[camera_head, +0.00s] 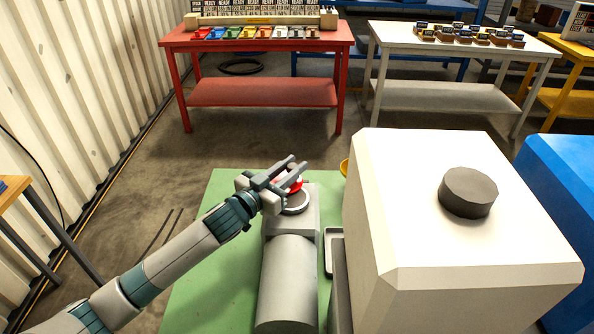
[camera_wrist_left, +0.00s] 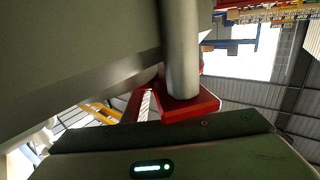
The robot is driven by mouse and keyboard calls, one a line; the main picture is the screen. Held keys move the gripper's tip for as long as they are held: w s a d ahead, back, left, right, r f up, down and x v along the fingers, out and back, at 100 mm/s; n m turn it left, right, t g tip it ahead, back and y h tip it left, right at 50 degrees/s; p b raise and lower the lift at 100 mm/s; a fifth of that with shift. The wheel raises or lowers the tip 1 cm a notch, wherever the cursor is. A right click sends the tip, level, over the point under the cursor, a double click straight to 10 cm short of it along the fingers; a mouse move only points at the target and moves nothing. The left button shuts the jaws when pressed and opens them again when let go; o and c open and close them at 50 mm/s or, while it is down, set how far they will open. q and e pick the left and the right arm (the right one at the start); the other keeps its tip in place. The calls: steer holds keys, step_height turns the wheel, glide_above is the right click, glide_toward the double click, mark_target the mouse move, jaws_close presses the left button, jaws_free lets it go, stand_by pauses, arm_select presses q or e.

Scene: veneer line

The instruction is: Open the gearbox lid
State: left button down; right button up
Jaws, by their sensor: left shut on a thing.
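The grey gearbox (camera_head: 306,223) stands on a green surface, with a round dark-rimmed ring (camera_head: 296,204) on its top and a large grey cylinder (camera_head: 288,285) in front. My left gripper (camera_head: 284,174) is over the far side of the ring, shut on a red part (camera_head: 295,185) that appears to belong to the lid. The gripper hides much of it, so I cannot tell the lid's angle. In the left wrist view the red part (camera_wrist_left: 190,107) lies close to the gripper, beside a pale grey post (camera_wrist_left: 181,50). My right gripper is not in view.
A big white housing with a dark knob (camera_head: 468,192) stands close on the right, with a blue block (camera_head: 560,185) beyond. The green surface (camera_head: 205,270) is clear on the left. A red table (camera_head: 262,92) and a white table (camera_head: 440,97) stand behind.

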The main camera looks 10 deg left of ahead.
arm_select(q)
steer(key=shift+w+a+r+n+t+y, duration=0.1)
steer(key=shift+w+a+n+t+y, duration=0.2)
steer(key=shift+a+n+y, duration=0.5)
steer(key=shift+w+a+n+t+y, duration=0.3)
steer(key=shift+n+y, duration=0.2)
steer(key=shift+y, duration=0.6)
steer(key=c, duration=1.5)
jaws_free()
steer(key=shift+o, duration=0.2)
steer(key=shift+s, duration=0.1)
